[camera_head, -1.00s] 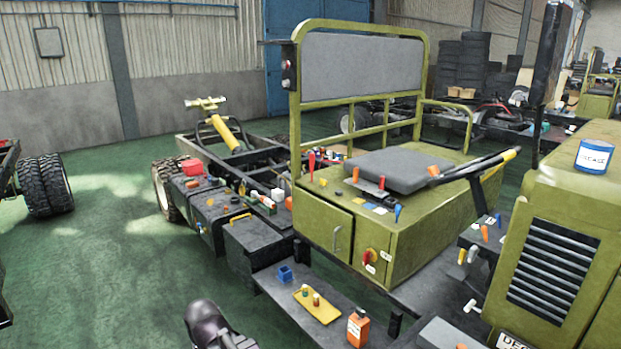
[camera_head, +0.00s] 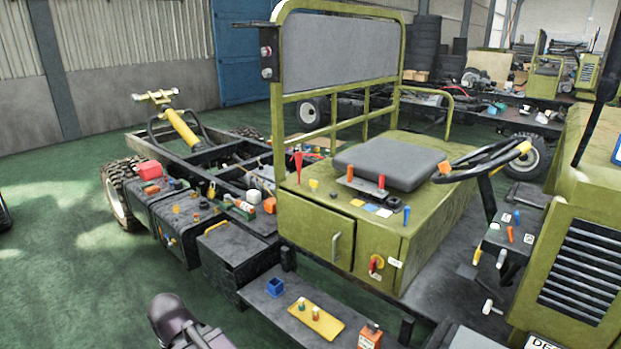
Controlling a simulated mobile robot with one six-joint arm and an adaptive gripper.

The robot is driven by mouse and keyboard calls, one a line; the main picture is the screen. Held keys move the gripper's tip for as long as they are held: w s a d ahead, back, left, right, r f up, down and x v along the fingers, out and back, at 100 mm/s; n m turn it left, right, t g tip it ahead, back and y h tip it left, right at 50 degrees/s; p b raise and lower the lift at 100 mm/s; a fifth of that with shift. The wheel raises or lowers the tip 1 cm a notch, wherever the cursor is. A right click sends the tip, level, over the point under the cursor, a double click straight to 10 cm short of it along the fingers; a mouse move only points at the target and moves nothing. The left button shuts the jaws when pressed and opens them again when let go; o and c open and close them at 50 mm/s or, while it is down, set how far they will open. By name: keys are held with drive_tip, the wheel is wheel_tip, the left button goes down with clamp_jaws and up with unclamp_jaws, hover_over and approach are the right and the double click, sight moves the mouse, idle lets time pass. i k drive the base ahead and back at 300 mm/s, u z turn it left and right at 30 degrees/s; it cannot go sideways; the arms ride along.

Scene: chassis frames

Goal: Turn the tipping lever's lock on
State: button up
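Several levers stand on the green seat box of the chassis. A tall red lever (camera_head: 299,166) stands upright at its left corner, by the seat back frame. A blue lever (camera_head: 406,215) stands at the front right corner. A red and yellow rotary switch (camera_head: 376,265) is on the front face. I cannot tell which is the tipping lever, and its lock is too small to make out. Only a dark part of my arm shows at the bottom; my gripper is out of view.
A steering wheel (camera_head: 485,160) overhangs the right side. A louvred green hood (camera_head: 560,230) stands right. Green floor (camera_head: 60,270) is open at left.

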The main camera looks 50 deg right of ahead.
sight(313, 184)
drive_tip(key=z, duration=0.6)
drive_tip(key=i, duration=1)
drive_tip(key=z, duration=0.55)
